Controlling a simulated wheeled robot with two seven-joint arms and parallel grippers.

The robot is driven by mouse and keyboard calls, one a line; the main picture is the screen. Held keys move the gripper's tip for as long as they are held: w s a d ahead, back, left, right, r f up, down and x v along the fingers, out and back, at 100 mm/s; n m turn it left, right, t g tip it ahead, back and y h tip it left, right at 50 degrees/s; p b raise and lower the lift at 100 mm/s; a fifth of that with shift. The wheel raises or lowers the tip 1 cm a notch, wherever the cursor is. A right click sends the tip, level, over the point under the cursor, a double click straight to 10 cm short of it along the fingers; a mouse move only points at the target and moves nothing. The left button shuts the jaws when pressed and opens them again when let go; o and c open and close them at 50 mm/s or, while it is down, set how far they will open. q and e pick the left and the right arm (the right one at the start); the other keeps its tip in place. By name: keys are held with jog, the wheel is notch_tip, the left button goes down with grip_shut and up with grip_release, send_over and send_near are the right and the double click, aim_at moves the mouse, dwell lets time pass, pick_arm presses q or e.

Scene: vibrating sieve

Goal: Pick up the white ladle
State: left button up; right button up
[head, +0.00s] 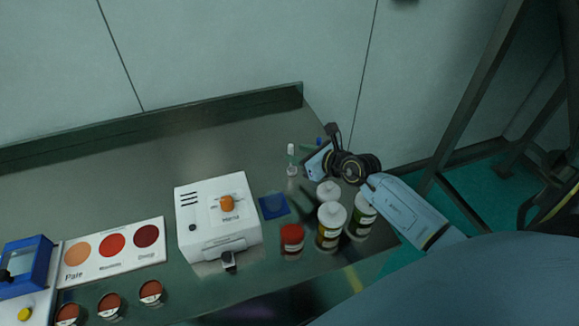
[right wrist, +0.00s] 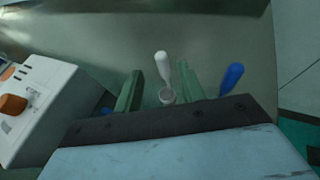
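The white ladle (head: 291,149) stands near the back right of the metal table, with a small round bowl at its lower end. It also shows in the right wrist view (right wrist: 163,67), between the two green fingers of my right gripper (right wrist: 160,88). These fingers are apart, one on each side of the ladle, with gaps visible. In the head view my right gripper (head: 302,156) reaches in from the right beside the ladle. Whether the fingers are level with the handle is hard to tell. My left gripper is out of view.
A blue-handled tool (right wrist: 231,77) stands just right of the right finger. White-capped bottles (head: 331,220) and a red-lidded jar (head: 292,240) stand in front of my right gripper. A white machine (head: 216,215) and a blue square (head: 273,206) lie to the left.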

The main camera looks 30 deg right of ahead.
jog(key=shift+b+x, duration=0.6)
jog(key=shift+x, duration=2.5)
jog(key=shift+w+d+r, duration=0.1)
jog(key=shift+d+r, duration=0.1)
grip_shut()
